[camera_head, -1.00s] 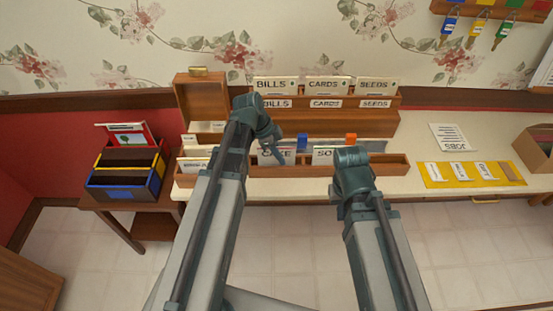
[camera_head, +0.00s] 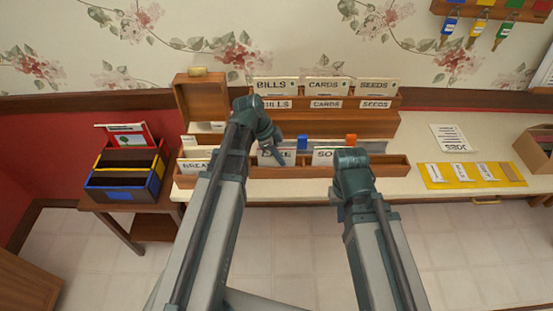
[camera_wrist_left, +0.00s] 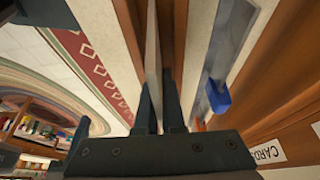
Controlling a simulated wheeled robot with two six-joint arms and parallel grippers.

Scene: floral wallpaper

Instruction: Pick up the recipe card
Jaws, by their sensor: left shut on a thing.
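My left gripper (camera_head: 276,152) reaches down to the front wooden tray (camera_head: 230,181). In the left wrist view its fingers (camera_wrist_left: 155,88) are shut on a thin pale card (camera_wrist_left: 152,40), seen nearly edge-on. In the head view this looks like the card with a label ending in "KE" (camera_head: 287,158), partly hidden by the gripper. It stands upright at the tray; I cannot tell if its lower edge is clear. A "SO..." card (camera_head: 323,158) stands to its right and a "BREA..." card (camera_head: 196,165) to its left. My right gripper is hidden below its arm.
Behind the tray are a blue tab (camera_head: 302,143), an orange tab (camera_head: 351,138) and a rack (camera_head: 330,129) with bills, cards and seeds sections. An open wooden box (camera_head: 203,101) stands at left. The counter (camera_head: 415,150) is partly clear at right.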

